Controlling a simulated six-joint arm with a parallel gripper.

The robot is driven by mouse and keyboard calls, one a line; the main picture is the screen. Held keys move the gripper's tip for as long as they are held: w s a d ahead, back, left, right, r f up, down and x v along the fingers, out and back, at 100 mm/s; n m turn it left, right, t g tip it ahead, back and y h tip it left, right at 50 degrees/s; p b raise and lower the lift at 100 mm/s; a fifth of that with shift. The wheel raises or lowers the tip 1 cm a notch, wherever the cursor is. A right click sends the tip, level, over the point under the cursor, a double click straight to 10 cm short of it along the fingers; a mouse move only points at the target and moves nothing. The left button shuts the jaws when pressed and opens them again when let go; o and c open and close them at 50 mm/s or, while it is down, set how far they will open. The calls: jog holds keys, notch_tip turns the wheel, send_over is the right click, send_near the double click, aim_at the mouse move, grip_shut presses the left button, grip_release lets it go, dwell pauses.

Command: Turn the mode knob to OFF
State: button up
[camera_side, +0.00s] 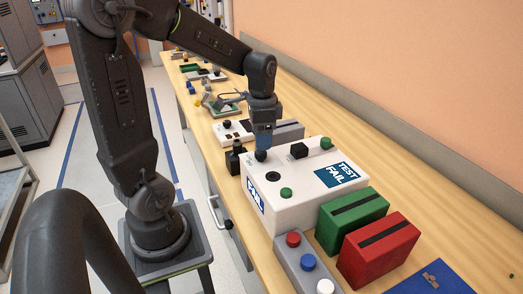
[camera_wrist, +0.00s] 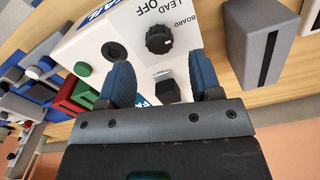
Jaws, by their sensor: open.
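The mode knob (camera_wrist: 159,39) is a black ribbed knob on the top of a white box (camera_side: 285,212). The words LEAD, OFF and BOARD are printed around it. I cannot make out which word it points to. It also shows in the side view (camera_side: 261,156). My gripper (camera_side: 263,143) points down just over the knob, its blue fingers spread. Whether a finger touches the knob, I cannot tell.
On the box are a black block (camera_side: 299,150), a round black socket (camera_side: 272,177) and green buttons (camera_side: 286,193). Green (camera_side: 352,219) and red (camera_side: 379,248) slotted boxes stand at its right. A grey button strip (camera_side: 307,264) lies in front. A grey slotted box (camera_wrist: 264,44) stands close by.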

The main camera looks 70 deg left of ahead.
aim_at(261, 155)
notch_tip(261, 155, down, 5)
jog(key=shift+r, duration=0.1)
dwell(0.3)
jog(key=c, duration=0.9)
jog(key=shift+c, duration=0.2)
